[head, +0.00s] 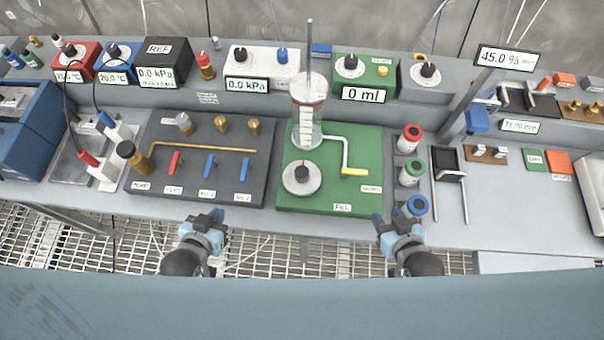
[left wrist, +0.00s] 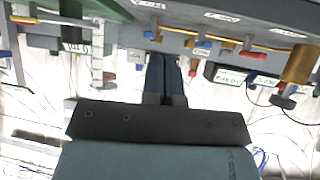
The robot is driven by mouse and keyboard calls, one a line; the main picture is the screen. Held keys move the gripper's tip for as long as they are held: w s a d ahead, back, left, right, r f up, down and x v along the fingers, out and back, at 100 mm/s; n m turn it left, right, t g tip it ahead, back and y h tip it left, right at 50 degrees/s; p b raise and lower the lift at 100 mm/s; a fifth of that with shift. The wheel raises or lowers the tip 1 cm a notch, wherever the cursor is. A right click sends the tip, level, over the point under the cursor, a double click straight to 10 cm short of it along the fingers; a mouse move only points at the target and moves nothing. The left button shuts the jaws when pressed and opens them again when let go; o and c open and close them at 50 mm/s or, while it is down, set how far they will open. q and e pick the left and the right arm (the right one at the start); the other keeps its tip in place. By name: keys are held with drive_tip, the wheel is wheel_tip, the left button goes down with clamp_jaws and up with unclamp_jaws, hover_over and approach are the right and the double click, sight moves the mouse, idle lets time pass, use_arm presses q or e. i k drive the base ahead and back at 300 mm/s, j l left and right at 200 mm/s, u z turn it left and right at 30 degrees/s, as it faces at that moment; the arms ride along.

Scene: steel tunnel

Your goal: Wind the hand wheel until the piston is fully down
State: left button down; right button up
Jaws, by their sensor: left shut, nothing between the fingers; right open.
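A clear upright cylinder (head: 306,130) stands on the green board (head: 330,200). A brownish piston band shows near its top, and a thin rod (head: 310,45) rises high above it. A grey round wheel (head: 300,187) with a dark knob lies flat in front of the cylinder. My right gripper (head: 388,226) is open, right of the board's front corner. Neither touches the wheel.
A dark panel (head: 170,190) with levers and brass pipe lies left of the green board. Red, green and blue-capped bottles (head: 411,172) stand to its right. A display reading 0 ml (head: 363,94) is behind it. Bare bench (head: 510,220) lies at the right.

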sight(301, 177)
drive_tip(key=k+l+z, duration=0.15)
drive_tip(key=k+l, duration=0.6)
